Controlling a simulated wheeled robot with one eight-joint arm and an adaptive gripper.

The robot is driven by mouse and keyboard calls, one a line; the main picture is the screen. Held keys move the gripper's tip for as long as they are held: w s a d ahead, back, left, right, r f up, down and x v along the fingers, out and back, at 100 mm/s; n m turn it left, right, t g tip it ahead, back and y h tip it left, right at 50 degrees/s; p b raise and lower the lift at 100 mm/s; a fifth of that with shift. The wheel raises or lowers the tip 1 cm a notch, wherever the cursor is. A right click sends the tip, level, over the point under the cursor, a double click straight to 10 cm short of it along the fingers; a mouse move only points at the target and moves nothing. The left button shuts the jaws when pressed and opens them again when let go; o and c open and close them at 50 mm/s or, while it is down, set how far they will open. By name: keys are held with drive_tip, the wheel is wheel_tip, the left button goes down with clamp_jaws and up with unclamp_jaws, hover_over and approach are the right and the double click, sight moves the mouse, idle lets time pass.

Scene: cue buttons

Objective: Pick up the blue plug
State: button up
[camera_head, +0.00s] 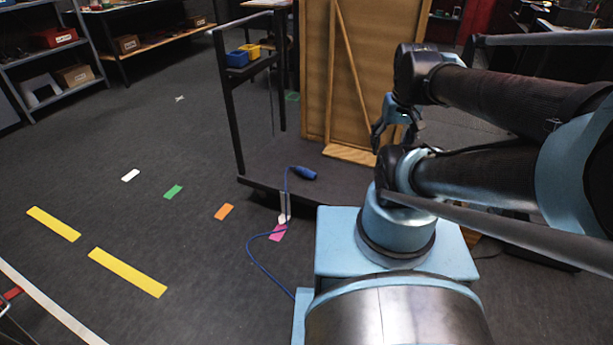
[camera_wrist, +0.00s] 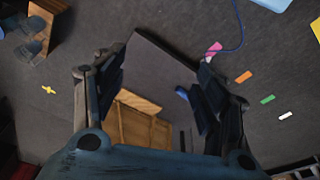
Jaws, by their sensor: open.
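The blue plug (camera_head: 303,172) lies on the near edge of a dark cart platform (camera_head: 262,172). Its thin blue cord (camera_head: 256,262) hangs over the edge and runs across the floor towards my base. In the wrist view the plug (camera_wrist: 182,93) shows as a small blue shape beside the right finger, which seems to hide part of it. My gripper (camera_head: 396,132) is to the right of the plug in the head view, in front of the wooden crate and apart from the plug.
A tall wooden crate (camera_head: 365,75) stands on the cart behind the plug. A black upright rail frame (camera_head: 229,110) rises at the cart's left. Coloured floor markers, such as the orange one (camera_head: 224,212), lie flat on open floor to the left. Shelves (camera_head: 60,70) stand far back left.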

drive_tip(key=w+a+r+n, duration=0.2)
drive_tip(key=w+r, duration=0.3)
drive_tip(key=w, duration=0.4)
drive_tip(key=n+g, duration=0.2)
drive_tip(key=n, duration=0.8)
hover_over(306, 169)
wheel_tip(306, 169, down, 41)
wheel_tip(306, 169, down, 18)
drive_tip(key=shift+r, duration=0.15)
